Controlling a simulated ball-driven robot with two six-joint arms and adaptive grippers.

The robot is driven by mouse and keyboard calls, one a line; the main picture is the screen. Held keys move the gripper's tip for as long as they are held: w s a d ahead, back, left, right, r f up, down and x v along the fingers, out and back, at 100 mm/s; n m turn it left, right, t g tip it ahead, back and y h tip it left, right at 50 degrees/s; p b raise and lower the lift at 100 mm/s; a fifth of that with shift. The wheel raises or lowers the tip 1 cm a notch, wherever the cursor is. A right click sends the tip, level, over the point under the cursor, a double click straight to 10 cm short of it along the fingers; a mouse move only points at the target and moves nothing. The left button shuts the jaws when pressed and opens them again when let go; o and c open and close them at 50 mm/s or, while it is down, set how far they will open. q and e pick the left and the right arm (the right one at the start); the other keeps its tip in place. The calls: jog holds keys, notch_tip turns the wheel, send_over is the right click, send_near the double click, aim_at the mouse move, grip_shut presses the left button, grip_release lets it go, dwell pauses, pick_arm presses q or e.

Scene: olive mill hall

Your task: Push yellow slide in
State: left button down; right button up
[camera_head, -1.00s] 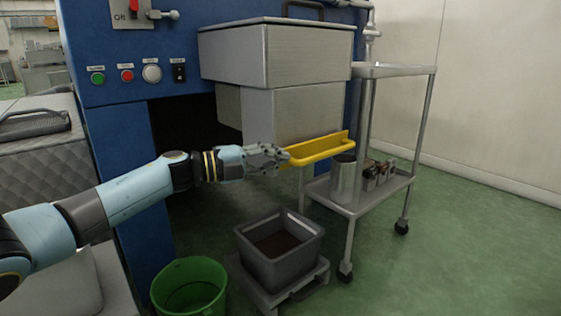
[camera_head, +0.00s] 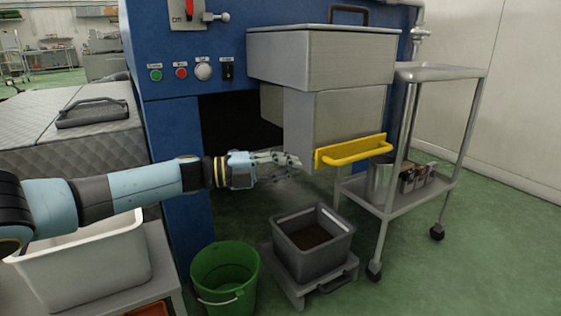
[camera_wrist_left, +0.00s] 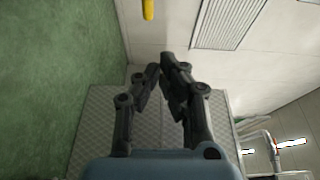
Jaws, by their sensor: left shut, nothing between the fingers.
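The yellow slide (camera_head: 352,150), with a bar-shaped handle on a flat yellow plate, sits at the lower edge of the grey metal hopper box (camera_head: 350,105). A small yellow piece, likely its end, shows at the top of the left wrist view (camera_wrist_left: 148,9). My left gripper (camera_head: 292,161) is shut and empty. In the head view its fingertips lie just left of the slide's left end, with a small gap between them in the picture. In the wrist view the shut fingers (camera_wrist_left: 161,72) point up the picture, below the yellow piece. My right gripper is not in view.
A grey bin (camera_head: 315,262) with dark contents stands on a low stand below the hopper. A green bucket (camera_head: 225,285) is left of it. A metal trolley (camera_head: 410,203) stands to the right, close to the slide. A white tub (camera_head: 85,270) is under my left arm.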

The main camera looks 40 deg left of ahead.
pick_arm(q)
jog(key=shift+v, duration=0.95)
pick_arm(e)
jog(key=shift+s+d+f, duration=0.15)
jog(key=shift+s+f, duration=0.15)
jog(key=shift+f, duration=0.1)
